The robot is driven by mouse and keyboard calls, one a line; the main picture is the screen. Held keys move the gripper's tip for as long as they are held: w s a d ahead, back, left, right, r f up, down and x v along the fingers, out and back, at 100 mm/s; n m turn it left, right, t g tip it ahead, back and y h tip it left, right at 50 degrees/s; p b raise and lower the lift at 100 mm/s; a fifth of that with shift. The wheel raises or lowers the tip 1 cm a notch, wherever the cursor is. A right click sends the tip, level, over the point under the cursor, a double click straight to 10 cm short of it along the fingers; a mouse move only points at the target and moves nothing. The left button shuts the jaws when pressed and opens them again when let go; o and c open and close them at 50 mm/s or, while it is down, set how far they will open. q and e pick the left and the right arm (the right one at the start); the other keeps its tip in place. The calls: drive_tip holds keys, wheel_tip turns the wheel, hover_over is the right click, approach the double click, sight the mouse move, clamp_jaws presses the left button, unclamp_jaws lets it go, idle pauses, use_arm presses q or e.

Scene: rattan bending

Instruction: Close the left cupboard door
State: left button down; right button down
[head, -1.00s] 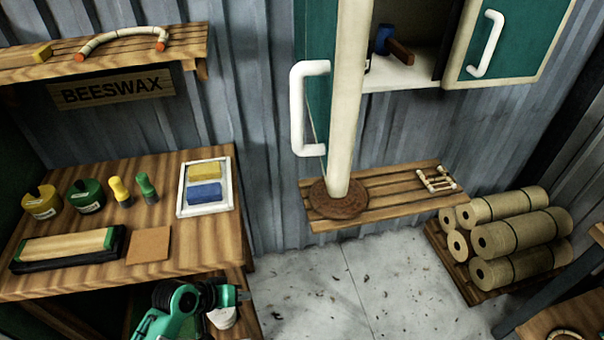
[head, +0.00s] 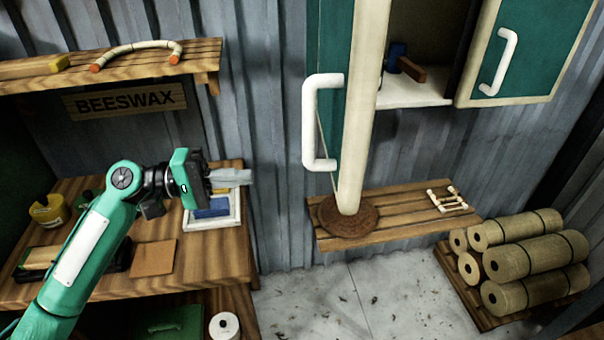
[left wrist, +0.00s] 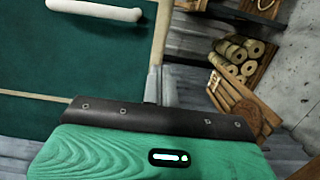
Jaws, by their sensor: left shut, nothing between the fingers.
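The left cupboard door (head: 331,60) is a dark green panel standing open at the top middle of the head view. Its white handle (head: 309,122) is on the near side. The door also fills the left of the left wrist view (left wrist: 80,60), with the handle (left wrist: 95,10) at its top. My left gripper (head: 236,177) is shut and empty, left of the handle and apart from it in the head view. Its fingers also show in the left wrist view (left wrist: 153,86), near the cream door edge in the picture; contact cannot be told. My right gripper is not in view.
A workbench (head: 215,262) holds a white tray (head: 236,216). Rattan rolls (head: 530,260) lie at right.

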sight(331, 173)
use_arm(q)
drive_tip(key=d+p, duration=0.2)
drive_tip(key=d, duration=0.2)
drive_tip(key=w+d+p, duration=0.1)
drive_tip(key=d+p, duration=0.1)
drive_tip(key=d, duration=0.2)
drive_tip(key=d+p, duration=0.2)
drive_tip(key=d, duration=0.2)
drive_tip(key=shift+w+d+r, duration=0.2)
drive_tip(key=shift+w+d, duration=0.15)
drive_tip(key=shift+w, duration=0.05)
drive_tip(key=shift+w+d+f, duration=0.1)
drive_tip(key=shift+d+f, duration=0.05)
drive_tip(key=shift+d, duration=0.4)
drive_tip(key=shift+d, duration=0.1)
